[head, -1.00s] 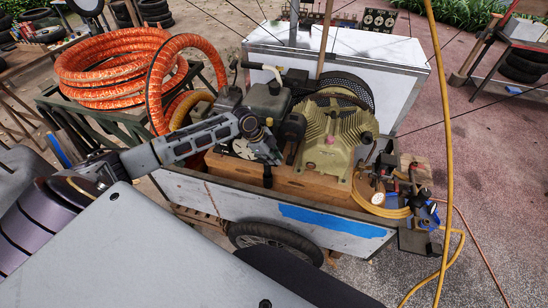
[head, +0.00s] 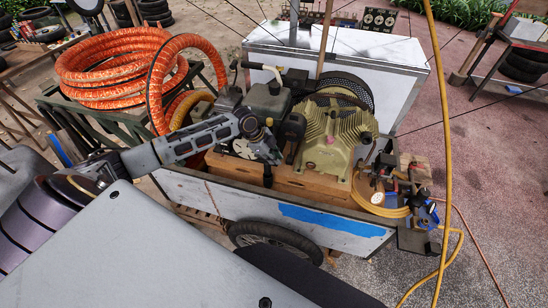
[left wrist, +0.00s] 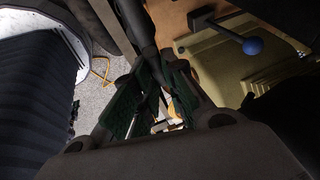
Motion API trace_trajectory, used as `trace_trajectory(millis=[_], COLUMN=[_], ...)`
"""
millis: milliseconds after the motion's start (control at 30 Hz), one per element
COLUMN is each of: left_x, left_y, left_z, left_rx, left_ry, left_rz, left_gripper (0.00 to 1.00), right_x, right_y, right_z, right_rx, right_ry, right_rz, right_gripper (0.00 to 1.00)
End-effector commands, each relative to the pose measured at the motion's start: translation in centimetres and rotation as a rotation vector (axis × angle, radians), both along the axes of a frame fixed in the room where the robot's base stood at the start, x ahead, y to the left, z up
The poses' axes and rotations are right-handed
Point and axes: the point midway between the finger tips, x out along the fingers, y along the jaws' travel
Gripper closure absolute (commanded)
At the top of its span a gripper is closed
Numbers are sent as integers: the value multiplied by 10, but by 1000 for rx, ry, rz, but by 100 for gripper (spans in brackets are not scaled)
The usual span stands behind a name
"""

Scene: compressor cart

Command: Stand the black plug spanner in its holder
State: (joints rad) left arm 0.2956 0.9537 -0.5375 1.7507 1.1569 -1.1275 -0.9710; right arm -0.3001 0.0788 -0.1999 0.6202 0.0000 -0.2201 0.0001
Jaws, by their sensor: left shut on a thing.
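In the head view my left gripper (head: 268,150) is over the cart, low beside the dark engine and left of the olive compressor. In the left wrist view its green-padded fingers (left wrist: 156,80) close on a dark rod, which looks like the black plug spanner (left wrist: 138,22). The spanner runs up from between the pads toward the top edge. My right gripper is not in view.
The olive compressor (head: 330,138) stands on a wooden base (head: 307,180) in the cart. An orange hose (head: 164,85) arches at left, and a yellow hose (head: 445,120) hangs at right. The white lid (head: 400,62) is behind.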

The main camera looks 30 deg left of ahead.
Motion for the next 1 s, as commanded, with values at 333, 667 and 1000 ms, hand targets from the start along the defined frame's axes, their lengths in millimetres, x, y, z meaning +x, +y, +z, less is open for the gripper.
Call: trace_trajectory(millis=[333,667,1000], left_x=[0,0,0], left_y=[0,0,0], left_z=[1,0,0], left_rx=[0,0,0], left_ry=[-1,-1,-1], left_rz=[0,0,0], left_gripper=[100,100,100], right_x=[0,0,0], right_y=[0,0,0], right_z=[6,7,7], right_rx=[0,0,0], right_ry=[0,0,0], right_rz=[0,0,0], right_gripper=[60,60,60])
